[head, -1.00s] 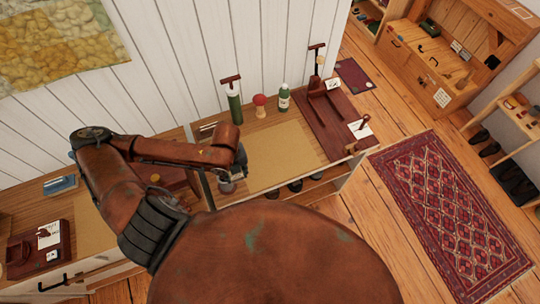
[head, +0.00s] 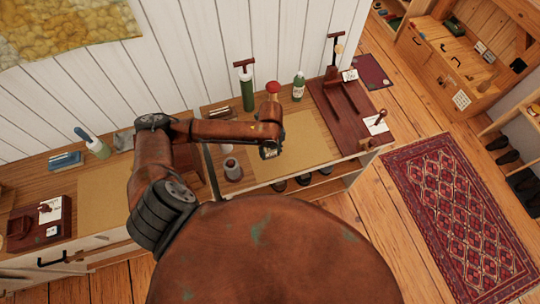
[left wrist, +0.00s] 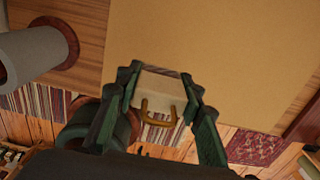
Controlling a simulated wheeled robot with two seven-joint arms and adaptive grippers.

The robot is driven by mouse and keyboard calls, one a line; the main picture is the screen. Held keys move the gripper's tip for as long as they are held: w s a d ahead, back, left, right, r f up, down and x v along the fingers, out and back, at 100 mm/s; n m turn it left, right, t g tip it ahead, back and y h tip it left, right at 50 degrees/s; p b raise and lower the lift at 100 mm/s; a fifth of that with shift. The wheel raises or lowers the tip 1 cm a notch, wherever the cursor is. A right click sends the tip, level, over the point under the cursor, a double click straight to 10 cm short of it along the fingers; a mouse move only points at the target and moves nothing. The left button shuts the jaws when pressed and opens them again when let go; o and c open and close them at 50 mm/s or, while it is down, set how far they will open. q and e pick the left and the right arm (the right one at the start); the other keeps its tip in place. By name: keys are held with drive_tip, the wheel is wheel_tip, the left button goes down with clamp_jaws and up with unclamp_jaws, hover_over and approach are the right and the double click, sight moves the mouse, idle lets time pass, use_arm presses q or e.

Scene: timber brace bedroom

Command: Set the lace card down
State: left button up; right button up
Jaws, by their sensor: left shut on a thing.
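My left gripper (head: 268,152) is over the tan mat (head: 305,145) on the right-hand bench in the head view. In the left wrist view, my left gripper (left wrist: 162,92) has its dark green fingers on both sides of a small pale card-like thing (left wrist: 160,86), taken to be the lace card, with a brass-coloured loop at its near side. The tan mat (left wrist: 215,55) fills the upper part of that view. I cannot tell the height of the card above the mat. In the head view the gripper mostly hides it. My right gripper is not in view.
A grey cylinder (head: 232,170) stands left of the mat. A green bottle-like tool (head: 247,92), a red-topped thing (head: 272,90) and a green bottle (head: 298,88) line the back. A dark red board (head: 350,120) bears a stand and a white card. The mat's right part is clear.

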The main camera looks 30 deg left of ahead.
sight(270, 156)
use_arm(q)
drive_tip(key=shift+f, duration=1.45)
drive_tip(key=shift+s, duration=0.1)
drive_tip(key=o, duration=1)
drive_tip(key=shift+f, duration=0.1)
drive_tip(key=shift+o, duration=0.2)
wheel_tip(270, 156, up, 12)
drive_tip(key=shift+r+p, duration=0.15)
drive_tip(key=shift+p, duration=0.2)
